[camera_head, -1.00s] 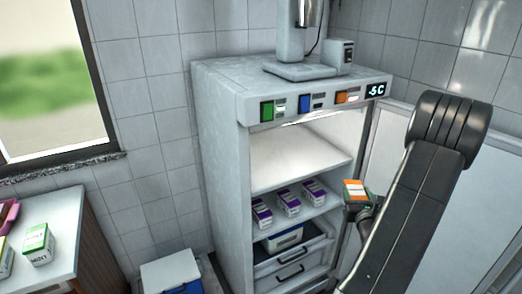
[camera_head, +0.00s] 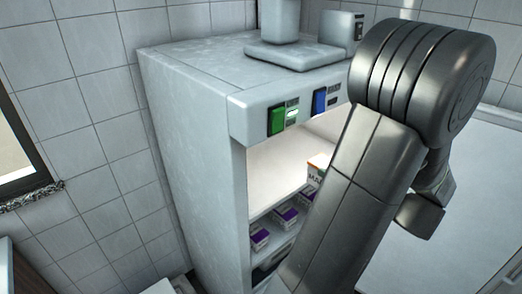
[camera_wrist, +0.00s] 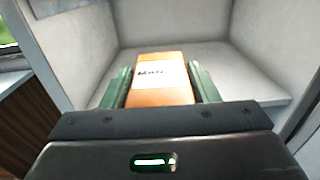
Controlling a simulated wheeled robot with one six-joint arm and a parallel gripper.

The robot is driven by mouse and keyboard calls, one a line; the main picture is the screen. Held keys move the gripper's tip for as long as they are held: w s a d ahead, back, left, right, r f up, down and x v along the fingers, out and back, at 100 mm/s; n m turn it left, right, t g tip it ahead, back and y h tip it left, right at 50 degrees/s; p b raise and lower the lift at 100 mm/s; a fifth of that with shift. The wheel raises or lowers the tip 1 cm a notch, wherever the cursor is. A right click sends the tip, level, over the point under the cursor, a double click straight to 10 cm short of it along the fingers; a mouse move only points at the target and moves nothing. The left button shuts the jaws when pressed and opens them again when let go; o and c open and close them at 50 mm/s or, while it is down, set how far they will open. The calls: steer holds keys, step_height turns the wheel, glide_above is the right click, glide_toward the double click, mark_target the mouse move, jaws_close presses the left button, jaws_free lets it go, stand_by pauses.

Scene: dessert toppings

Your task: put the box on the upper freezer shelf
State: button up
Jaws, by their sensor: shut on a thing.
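My gripper (camera_wrist: 160,88) is shut on an orange and white box (camera_wrist: 160,82), one green finger on each side of it. In the head view the box (camera_head: 318,168) shows partly beside my arm, at the freezer opening; my gripper is hidden there behind my arm. The freezer (camera_head: 185,140) stands open. Its upper shelf (camera_head: 275,185) is bright and bare where it shows, and in the wrist view the shelf (camera_wrist: 210,58) lies beyond the box. I cannot tell whether the box touches the shelf.
Several purple and white boxes (camera_head: 284,217) stand on the shelf below. The freezer's side wall (camera_wrist: 75,50) is left of my gripper in the wrist view. A green button (camera_head: 277,121) and a blue button (camera_head: 319,102) are on the panel above the opening.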

steer(key=p+x, duration=0.3)
steer(key=x, duration=1.6)
steer(key=shift+f, duration=3.3)
steer(key=shift+w+a+f, duration=0.1)
steer(key=shift+f, duration=0.15)
steer(key=shift+f, duration=0.25)
steer(key=o, duration=1.3)
